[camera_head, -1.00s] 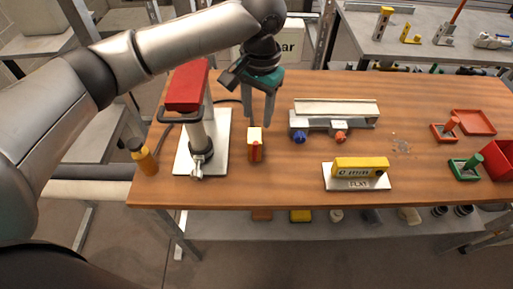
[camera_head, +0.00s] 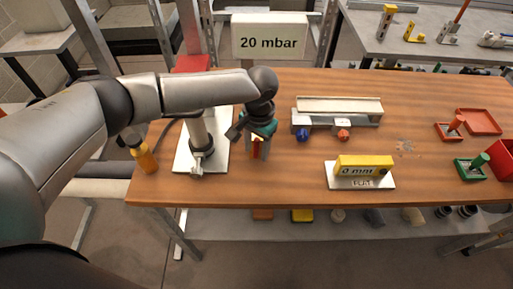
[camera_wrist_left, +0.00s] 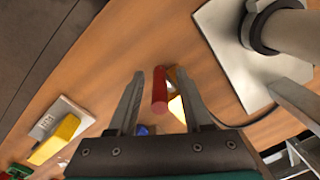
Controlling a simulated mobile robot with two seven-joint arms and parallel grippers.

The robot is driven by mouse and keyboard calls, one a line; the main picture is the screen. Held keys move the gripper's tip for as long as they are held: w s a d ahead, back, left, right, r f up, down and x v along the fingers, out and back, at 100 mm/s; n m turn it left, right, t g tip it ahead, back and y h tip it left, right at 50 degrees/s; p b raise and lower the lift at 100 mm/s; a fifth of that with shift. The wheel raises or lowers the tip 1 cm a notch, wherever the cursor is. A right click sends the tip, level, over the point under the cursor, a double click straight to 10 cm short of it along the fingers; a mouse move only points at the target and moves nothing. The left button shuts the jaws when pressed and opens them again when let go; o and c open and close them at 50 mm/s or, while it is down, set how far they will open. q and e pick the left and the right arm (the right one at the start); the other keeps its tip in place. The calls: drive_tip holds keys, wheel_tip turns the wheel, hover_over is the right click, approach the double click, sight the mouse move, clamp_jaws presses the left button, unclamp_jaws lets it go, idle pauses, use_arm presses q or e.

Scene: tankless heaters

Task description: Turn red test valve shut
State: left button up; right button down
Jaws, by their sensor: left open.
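A small cream-and-yellow block with an upright red bar (camera_head: 257,147), apparently the red test valve, stands on the wooden table beside the pale plate. In the left wrist view the red bar (camera_wrist_left: 160,92) lies between my open fingers, with a gap visible on each side. My left gripper (camera_head: 259,156) points down over it with one finger on either side and partly hides it. The gripper also shows in the left wrist view (camera_wrist_left: 159,75). My right gripper is not in view.
A pale base plate (camera_head: 183,160) with a metal post stands close on the left. An orange bottle (camera_head: 145,157) is at the left edge. A grey unit (camera_head: 339,110) with blue and red knobs and a yellow level (camera_head: 363,164) lie to the right. A "20 mbar" sign (camera_head: 270,43) stands behind.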

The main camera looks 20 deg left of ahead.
use_arm(q)
clamp_jaws()
idle(0.4)
idle(1.1)
